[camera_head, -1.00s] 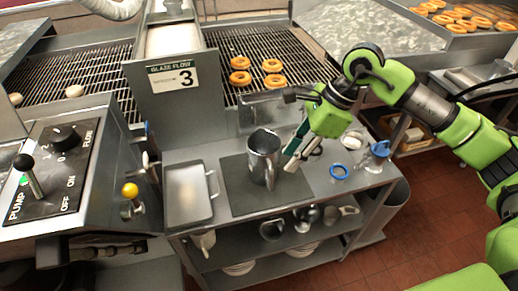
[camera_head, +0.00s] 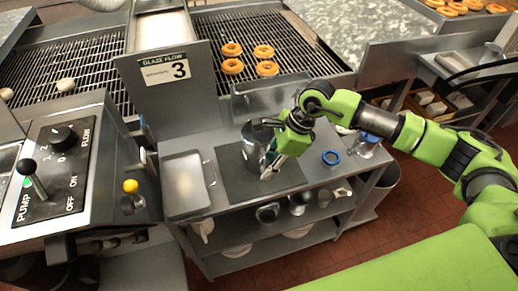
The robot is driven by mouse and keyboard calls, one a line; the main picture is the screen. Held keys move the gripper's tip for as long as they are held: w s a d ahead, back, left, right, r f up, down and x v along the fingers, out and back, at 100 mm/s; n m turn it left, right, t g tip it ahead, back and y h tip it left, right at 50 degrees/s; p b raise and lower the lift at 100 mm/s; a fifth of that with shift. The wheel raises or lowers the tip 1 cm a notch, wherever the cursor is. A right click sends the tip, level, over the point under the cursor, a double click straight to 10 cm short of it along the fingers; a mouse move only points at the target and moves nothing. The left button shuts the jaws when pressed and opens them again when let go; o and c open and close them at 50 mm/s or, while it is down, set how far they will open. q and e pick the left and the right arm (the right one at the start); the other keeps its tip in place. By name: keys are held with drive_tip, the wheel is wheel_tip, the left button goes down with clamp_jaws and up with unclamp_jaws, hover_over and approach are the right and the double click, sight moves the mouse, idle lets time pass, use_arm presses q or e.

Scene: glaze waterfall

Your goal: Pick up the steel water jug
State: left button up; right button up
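The steel water jug (camera_head: 253,149) stands upright on a dark mat (camera_head: 230,178) on the steel side table. My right gripper (camera_head: 270,168) comes in from the right, and its fingers are at the jug's right side. The gripper and wrist cover part of the jug's rim and its right side. I cannot tell whether the fingers are around the jug or only in front of it, or how far apart they are. My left gripper is out of view.
A shallow steel tray (camera_head: 187,212) lies left of the mat. A blue ring (camera_head: 331,158) and a blue-topped clear container (camera_head: 366,143) are on the table's right part.

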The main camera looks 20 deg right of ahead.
drive_tip(key=shift+x, duration=1.05)
clamp_jaws()
drive_tip(key=shift+w+r, duration=0.1)
drive_tip(key=shift+r, duration=0.15)
